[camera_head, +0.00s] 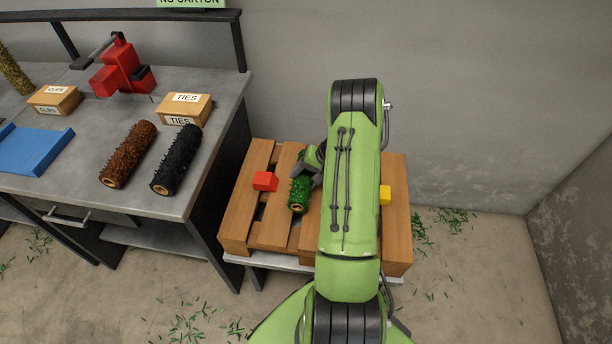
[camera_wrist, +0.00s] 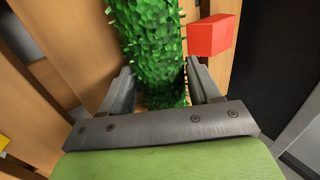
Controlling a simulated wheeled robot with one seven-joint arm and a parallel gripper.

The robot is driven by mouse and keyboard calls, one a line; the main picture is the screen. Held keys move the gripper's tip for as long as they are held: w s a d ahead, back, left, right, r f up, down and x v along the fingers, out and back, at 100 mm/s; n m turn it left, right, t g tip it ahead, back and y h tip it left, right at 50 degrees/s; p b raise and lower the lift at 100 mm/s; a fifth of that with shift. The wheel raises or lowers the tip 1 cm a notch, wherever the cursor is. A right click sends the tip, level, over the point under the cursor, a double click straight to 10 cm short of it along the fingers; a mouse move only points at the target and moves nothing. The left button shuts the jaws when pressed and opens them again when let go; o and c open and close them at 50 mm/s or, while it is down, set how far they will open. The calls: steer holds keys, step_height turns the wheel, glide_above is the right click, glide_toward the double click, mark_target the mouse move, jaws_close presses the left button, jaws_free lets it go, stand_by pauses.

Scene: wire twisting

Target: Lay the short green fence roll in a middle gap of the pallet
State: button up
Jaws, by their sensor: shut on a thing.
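The short green fence roll (camera_head: 299,195) is over the wooden pallet (camera_head: 236,222), just right of a red block (camera_head: 265,181). My gripper (camera_head: 312,172) is shut on the roll; my arm hides part of both. In the wrist view the roll (camera_wrist: 155,45) runs up between the two grey fingers, with the red block (camera_wrist: 212,36) close on its right. The pallet's slats and dark gaps show left of my arm, and the arm covers its middle. I cannot tell whether the roll touches the slats or lies in a gap.
A yellow block (camera_head: 385,195) sits on the pallet right of my arm. The grey workbench (camera_head: 105,200) at left holds a brown roll (camera_head: 129,154), a black roll (camera_head: 177,160), a ties box (camera_head: 187,108) and a red tool (camera_head: 122,68). Green clippings lie on the floor.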

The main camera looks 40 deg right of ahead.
steer(key=shift+f+b, duration=0.9)
steer(key=shift+f, duration=0.25)
stand_by(0.5)
steer(key=o, duration=1.2)
steer(key=shift+s, duration=0.15)
steer(key=shift+d, duration=0.1)
steer(key=shift+s, duration=0.1)
steer(key=p+v, duration=0.1)
steer(key=v, duration=0.4)
steer(key=p+v, duration=0.2)
steer(key=v, duration=0.3)
steer(key=p+v, duration=0.2)
steer(key=v, duration=0.3)
steer(key=shift+w+r, duration=0.2)
steer(key=shift+r, duration=0.3)
